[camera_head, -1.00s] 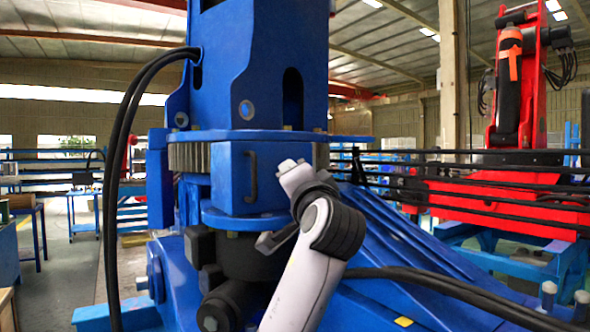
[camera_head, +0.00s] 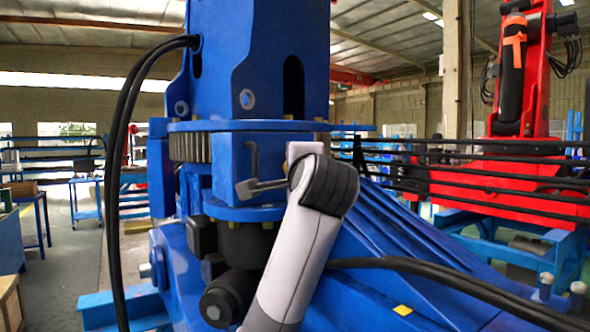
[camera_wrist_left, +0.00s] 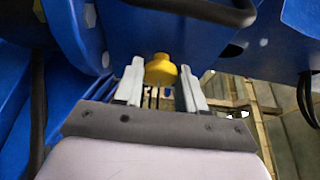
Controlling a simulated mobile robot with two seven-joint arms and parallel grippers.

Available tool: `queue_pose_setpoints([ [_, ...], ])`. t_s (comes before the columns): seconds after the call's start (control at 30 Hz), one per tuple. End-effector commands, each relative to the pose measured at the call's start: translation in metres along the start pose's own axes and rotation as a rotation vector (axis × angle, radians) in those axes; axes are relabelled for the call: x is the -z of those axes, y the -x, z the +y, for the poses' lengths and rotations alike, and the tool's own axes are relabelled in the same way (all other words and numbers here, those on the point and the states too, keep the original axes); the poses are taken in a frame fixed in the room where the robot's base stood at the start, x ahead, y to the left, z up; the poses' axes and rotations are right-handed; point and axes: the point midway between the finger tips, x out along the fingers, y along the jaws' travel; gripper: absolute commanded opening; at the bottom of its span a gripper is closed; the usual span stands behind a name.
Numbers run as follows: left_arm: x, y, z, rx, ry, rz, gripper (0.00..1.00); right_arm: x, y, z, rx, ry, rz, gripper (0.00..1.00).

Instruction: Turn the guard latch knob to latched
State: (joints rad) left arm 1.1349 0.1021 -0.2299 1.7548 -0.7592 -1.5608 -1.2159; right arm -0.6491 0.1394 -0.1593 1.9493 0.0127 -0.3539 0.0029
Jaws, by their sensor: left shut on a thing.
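The yellow guard latch knob (camera_wrist_left: 160,70) shows near the middle of the left wrist view, close to a blue housing. My left gripper (camera_wrist_left: 161,84) has its two grey fingers on either side of it and is shut on it. My right gripper is in neither view.
The blue crane column (camera_head: 265,55) rises above the housing. Black hoses (camera_head: 118,160) hang at the left, and a black cable (camera_head: 430,275) runs at the lower right. A red machine (camera_head: 510,200) stands behind on the right.

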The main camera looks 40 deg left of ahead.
Motion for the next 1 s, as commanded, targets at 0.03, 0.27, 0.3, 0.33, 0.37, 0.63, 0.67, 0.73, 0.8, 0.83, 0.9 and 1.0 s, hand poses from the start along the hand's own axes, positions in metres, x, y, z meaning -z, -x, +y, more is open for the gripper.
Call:
queue_pose_setpoints([
  [0.03,0.0,0.0,0.0,-0.002,-0.005,0.001,0.1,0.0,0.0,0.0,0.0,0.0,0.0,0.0],
  [0.27,0.0,0.0,0.0,-0.003,-0.009,0.0,0.1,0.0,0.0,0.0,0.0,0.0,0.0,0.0],
  [0.3,0.0,0.0,0.0,-0.003,-0.009,0.0,0.1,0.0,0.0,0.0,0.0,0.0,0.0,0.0],
  [0.33,0.0,0.0,0.0,-0.003,-0.009,0.0,0.1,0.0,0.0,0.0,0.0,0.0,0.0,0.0],
  [0.37,0.0,0.0,0.0,-0.003,-0.009,0.0,0.1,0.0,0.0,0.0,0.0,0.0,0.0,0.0],
  [0.63,0.0,0.0,0.0,-0.003,-0.008,0.0,0.65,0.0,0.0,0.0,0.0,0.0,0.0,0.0],
  [0.67,0.0,0.0,0.0,-0.003,-0.008,0.0,0.65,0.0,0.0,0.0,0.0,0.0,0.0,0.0],
  [0.73,0.0,0.0,0.0,-0.003,-0.007,0.0,0.65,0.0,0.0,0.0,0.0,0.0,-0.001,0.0],
  [0.8,0.0,0.001,0.0,-0.002,-0.007,0.0,0.65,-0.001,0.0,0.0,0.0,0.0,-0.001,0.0],
  [0.83,0.0,0.003,0.001,-0.002,-0.007,0.0,0.65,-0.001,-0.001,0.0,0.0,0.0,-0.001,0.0],
  [0.9,0.001,0.01,0.001,-0.001,-0.007,0.002,0.65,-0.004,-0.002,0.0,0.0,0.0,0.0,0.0],
  [1.0,0.001,0.025,0.002,0.0,-0.004,0.003,0.65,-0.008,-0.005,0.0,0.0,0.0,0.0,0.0],
])
